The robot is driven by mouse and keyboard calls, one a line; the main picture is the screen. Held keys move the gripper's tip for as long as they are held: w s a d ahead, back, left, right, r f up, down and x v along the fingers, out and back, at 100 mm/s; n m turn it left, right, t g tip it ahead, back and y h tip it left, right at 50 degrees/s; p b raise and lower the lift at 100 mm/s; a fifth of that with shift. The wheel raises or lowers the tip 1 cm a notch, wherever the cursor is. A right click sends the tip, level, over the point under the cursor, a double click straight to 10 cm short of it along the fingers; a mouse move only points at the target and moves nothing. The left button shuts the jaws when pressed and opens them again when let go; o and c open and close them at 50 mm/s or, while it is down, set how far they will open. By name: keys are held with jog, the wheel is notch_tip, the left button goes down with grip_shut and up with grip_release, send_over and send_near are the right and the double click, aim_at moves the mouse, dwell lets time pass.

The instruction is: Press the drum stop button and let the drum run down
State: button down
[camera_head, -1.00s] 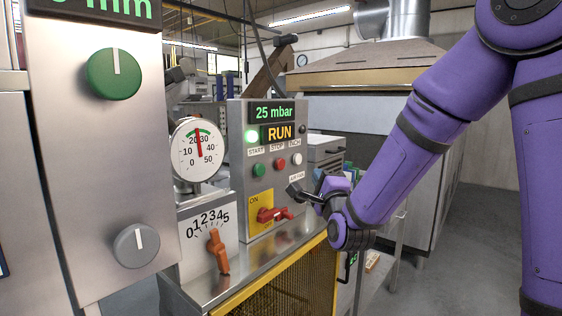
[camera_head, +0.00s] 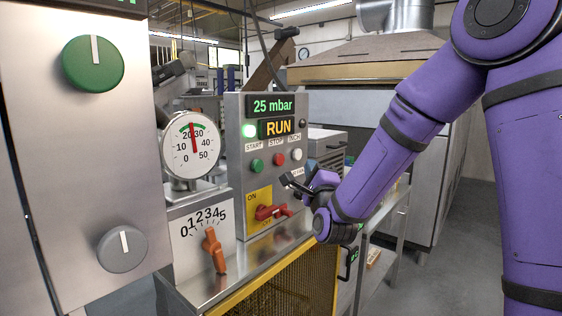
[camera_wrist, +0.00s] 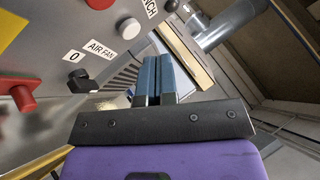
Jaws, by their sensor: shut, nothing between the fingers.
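The red stop button (camera_head: 279,160) sits under the STOP label on the grey control panel (camera_head: 233,140), between the green start button (camera_head: 257,166) and the white inch button (camera_head: 296,154). In the wrist view my shut fingers (camera_wrist: 158,76) point past the white button (camera_wrist: 130,27); a red button (camera_wrist: 100,3) is cut off at the top edge.
A red rotary handle (camera_head: 269,212) on a yellow plate and a black air fan knob (camera_wrist: 80,82) lie near the gripper. An orange lever (camera_head: 215,250) and a round gauge (camera_head: 190,146) are left. A large grey cabinet (camera_head: 75,175) fills the left foreground.

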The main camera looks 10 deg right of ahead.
jog(key=w+a, duration=0.3)
jog(key=w, duration=0.2)
jog(key=shift+a, duration=0.3)
dwell(1.9)
jog(key=shift+w+a, duration=0.25)
jog(key=shift+w, duration=0.05)
jog(key=shift+w+a, duration=0.25)
jog(key=shift+w, duration=0.15)
dwell(0.8)
dwell(0.4)
jog(key=shift+s+d, duration=0.5)
jog(key=shift+s, duration=0.25)
jog(key=s+d, duration=0.1)
jog(key=s, duration=0.1)
jog(key=s+d, duration=0.2)
dwell(0.4)
